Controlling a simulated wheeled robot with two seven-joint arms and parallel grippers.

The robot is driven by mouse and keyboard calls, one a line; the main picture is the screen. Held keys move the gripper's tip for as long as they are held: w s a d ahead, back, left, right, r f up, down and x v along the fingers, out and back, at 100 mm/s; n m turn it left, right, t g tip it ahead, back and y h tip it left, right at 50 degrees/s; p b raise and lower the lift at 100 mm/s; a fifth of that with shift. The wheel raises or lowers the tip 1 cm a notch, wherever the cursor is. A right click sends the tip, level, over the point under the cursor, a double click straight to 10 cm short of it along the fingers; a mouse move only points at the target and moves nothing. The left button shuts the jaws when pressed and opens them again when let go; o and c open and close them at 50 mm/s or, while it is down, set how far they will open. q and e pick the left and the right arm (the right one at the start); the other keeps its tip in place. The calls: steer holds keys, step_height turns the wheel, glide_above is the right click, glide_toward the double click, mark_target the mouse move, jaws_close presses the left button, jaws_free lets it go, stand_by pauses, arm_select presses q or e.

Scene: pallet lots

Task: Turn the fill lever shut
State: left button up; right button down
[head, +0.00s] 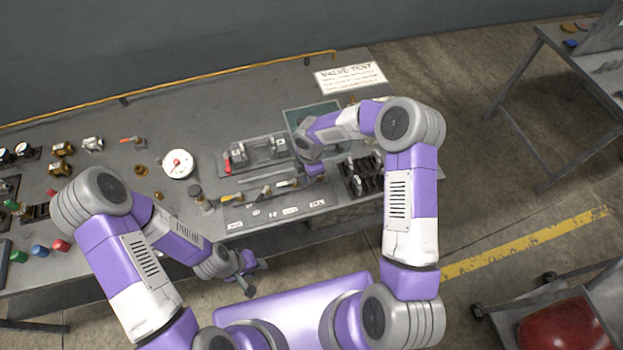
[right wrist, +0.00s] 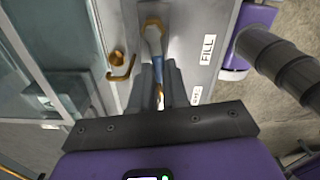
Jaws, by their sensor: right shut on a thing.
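In the right wrist view, the fill lever's brass hub (right wrist: 152,28) sits on the grey panel beside a white FILL label (right wrist: 208,48). Its handle runs down from the hub between the fingers of my right gripper (right wrist: 160,88), which are shut on it. The fingers hide much of the handle. In the head view my right gripper (head: 312,166) is low over the bench, at the right end of the valve panel. My left gripper (head: 252,274) hangs in front of the bench's near edge, open and empty.
A brass hook-shaped part (right wrist: 123,68) is close left of the held lever. A pressure gauge (head: 178,164), brass fittings and a VALVE TEST sign (head: 349,77) are on the bench. A black rack (head: 362,178) stands right of my right gripper.

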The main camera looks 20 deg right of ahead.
steer(key=shift+w+m+b, duration=0.4)
steer(key=shift+m+b, duration=0.3)
steer(key=shift+m, duration=0.4)
steer(key=c, duration=1.1)
jaws_free()
